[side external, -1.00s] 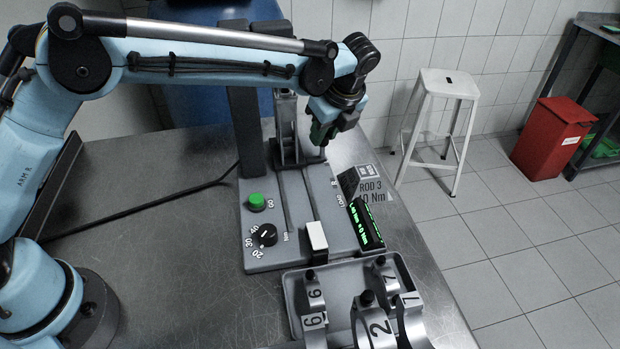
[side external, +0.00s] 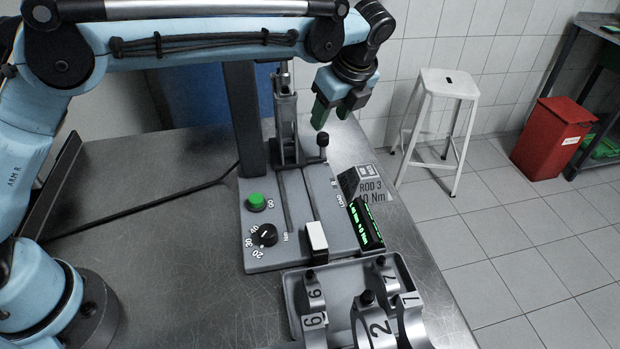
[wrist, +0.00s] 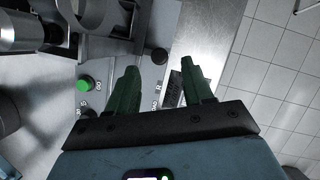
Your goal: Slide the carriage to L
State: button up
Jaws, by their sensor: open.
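A grey bench fixture (side external: 262,222) stands on the steel table, with a long slot along its bed. At its far end a dark round knob (side external: 323,139) stands on a short post, apparently the carriage handle; the knob also shows in the wrist view (wrist: 159,55). My gripper (side external: 331,120) is open and empty just above the knob, apart from it. In the wrist view its green fingers (wrist: 160,66) stand wide apart with the knob between and beyond them. The markings beside the bed are small; I cannot make out an L for certain.
The fixture carries a green button (side external: 256,201), a black dial (side external: 264,235), a white block (side external: 316,237) and a lit display (side external: 367,225). A tray (side external: 292,300) of numbered rod parts lies in front. A tall column (side external: 245,120) rises behind.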

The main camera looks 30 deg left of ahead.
jog(key=v, duration=0.6)
jog(key=shift+r, duration=0.25)
jog(key=shift+r, duration=0.1)
jog(key=s+a+r+n+t+y, duration=0.1)
jog(key=a+r+n+t, duration=0.2)
jog(key=r+n, duration=0.2)
jog(key=s+a+r+n+t+y, duration=0.1)
jog(key=a+r+n+t, duration=0.2)
jog(key=n, duration=0.7)
jog(key=s+a+r+n+t+y, duration=0.1)
jog(key=a+r+n+t, duration=0.1)
jog(key=r+n, duration=0.6)
jog(key=shift+s+a+r+t, duration=0.15)
jog(key=shift+s+a+t, duration=0.25)
jog(key=shift+a, duration=0.3)
jog(key=s+a+r+n+y, duration=0.1)
jog(key=s+a+n+y, duration=0.1)
jog(key=s+a, duration=0.55)
jog(key=s+f+m+g+h, duration=0.1)
jog(key=s+f+h, duration=0.3)
jog(key=f, duration=0.7)
jog(key=s+f+m+g+h, duration=0.1)
jog(key=s+f+h, duration=0.4)
jog(key=f, duration=0.6)
jog(key=shift+s+a+f+m+g, duration=0.15)
jog(key=shift+s+a+m+g, duration=0.25)
jog(key=shift+g, duration=0.3)
